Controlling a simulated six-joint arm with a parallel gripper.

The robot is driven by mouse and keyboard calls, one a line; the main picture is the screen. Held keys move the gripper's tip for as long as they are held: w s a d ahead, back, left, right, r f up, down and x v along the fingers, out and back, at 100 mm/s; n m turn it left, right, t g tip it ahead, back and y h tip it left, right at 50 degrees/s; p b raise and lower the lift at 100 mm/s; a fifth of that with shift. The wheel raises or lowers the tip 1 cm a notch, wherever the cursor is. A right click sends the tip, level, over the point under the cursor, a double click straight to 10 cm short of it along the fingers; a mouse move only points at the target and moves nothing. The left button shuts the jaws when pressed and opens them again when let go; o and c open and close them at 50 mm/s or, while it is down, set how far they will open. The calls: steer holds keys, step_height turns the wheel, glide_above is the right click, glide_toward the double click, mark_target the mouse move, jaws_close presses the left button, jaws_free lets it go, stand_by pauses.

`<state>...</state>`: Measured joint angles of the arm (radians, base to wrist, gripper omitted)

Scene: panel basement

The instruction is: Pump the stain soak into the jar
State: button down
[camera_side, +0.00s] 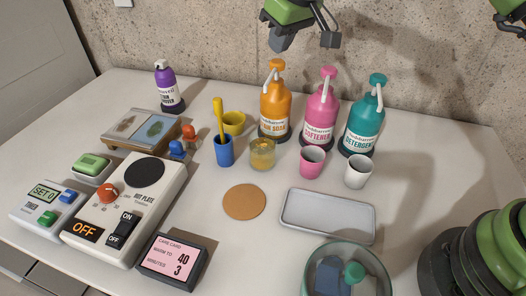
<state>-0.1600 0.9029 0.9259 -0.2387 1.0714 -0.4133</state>
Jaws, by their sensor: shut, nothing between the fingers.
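The stain soak (275,104) is an orange pump bottle with an orange pump head and a white spout. It stands upright at the back of the table, leftmost of three pump bottles. The jar (262,154) is a small clear glass with amber-yellow contents low inside. It stands in front of the orange bottle, apart from it and not directly under its spout. My gripper (284,40) is at the top edge, partly cut off. It is shut and empty, and appears above the orange pump head.
Pink softener (321,110) and teal detergent (364,120) pumps stand to the right, with pink (312,162) and white (358,172) cups in front. A blue cup (224,151) holds a yellow tool. A hot plate (125,208) reads OFF. An empty tray (327,215) lies front right.

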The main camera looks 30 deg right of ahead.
step_height(320, 180, up, 5)
steer(key=shift+r, duration=0.5)
stand_by(0.3)
steer(key=s+d+r+m+t, duration=0.1)
steer(key=s+d+r+m, duration=0.25)
steer(key=s+r, duration=0.85)
steer(key=s+d+f+m+t, duration=0.1)
steer(key=s+f, duration=0.3)
steer(key=s, duration=0.6)
steer(key=s+d+f+m, duration=0.1)
steer(key=s+f+m, duration=0.1)
steer(key=s, duration=0.9)
steer(key=shift+s+f+t+y, duration=0.2)
steer(key=shift+f+t+y, duration=0.2)
steer(key=shift+f, duration=0.5)
